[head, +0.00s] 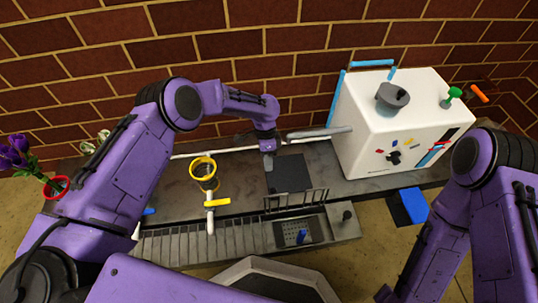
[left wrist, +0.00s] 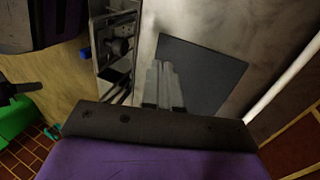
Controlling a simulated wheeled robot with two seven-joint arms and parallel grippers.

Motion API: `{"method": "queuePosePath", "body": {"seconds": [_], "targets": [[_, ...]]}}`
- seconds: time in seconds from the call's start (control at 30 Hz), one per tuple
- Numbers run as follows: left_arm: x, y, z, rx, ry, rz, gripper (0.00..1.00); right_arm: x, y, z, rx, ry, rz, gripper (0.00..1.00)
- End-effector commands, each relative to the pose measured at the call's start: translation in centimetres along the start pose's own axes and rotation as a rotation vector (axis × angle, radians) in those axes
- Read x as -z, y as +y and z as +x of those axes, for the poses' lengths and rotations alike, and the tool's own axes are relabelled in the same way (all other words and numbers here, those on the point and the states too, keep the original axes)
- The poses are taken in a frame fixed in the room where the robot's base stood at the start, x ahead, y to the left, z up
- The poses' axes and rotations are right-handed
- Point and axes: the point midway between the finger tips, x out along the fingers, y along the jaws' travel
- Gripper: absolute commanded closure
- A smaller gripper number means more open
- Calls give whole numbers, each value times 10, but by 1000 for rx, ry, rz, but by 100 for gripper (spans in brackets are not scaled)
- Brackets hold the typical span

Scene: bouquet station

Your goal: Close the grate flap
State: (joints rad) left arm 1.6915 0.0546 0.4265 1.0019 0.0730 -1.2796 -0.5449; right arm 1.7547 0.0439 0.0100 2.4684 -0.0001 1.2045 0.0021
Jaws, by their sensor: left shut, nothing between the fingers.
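The grate flap (head: 297,200), a dark barred panel, seems to stand raised along the back edge of a recess (head: 283,232) in the front of the counter. A small blue part shows inside the recess. My left gripper (head: 268,161) is shut and empty, behind the flap and apart from it, near the left edge of a dark square plate (head: 292,172). In the left wrist view, the closed fingers (left wrist: 164,84) show over the edge of the dark plate (left wrist: 205,75). My right arm comes in from the right; its gripper is out of view.
A white machine (head: 395,125) with a grey knob stands at the right. A yellow ring holder (head: 203,168) and a yellow-handled valve (head: 217,203) stand left of the plate. A red-rimmed pot (head: 56,187) with purple flowers is far left. A brick wall closes the back.

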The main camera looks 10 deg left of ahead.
Motion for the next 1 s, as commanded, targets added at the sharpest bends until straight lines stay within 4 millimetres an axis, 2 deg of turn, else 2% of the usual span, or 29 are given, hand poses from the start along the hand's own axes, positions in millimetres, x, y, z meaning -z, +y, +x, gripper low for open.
{"method": "queuePosePath", "body": {"seconds": [0.03, 0.1, 0.23, 0.4, 0.83, 1.0], "targets": [[0, -1, 16, -2, -2, 1, 100, -5, 0, 7, 2, -23, -20, 49], [1, -1, 30, -1, -1, 0, 100, -10, 0, 11, 4, -61, -55, 49], [1, 21, 32, -1, -2, 4, 100, -11, 1, 8, 4, -74, -66, 49], [2, 35, 38, 1, -2, 3, 100, -14, 2, 10, 5, -97, -88, 49], [2, 38, 37, 4, -1, 2, 100, -14, 2, 9, 5, -95, -86, 49], [-2, 42, 33, 31, 1, -5, 100, -3, 0, 0, 2, -29, -25, 49]]}}
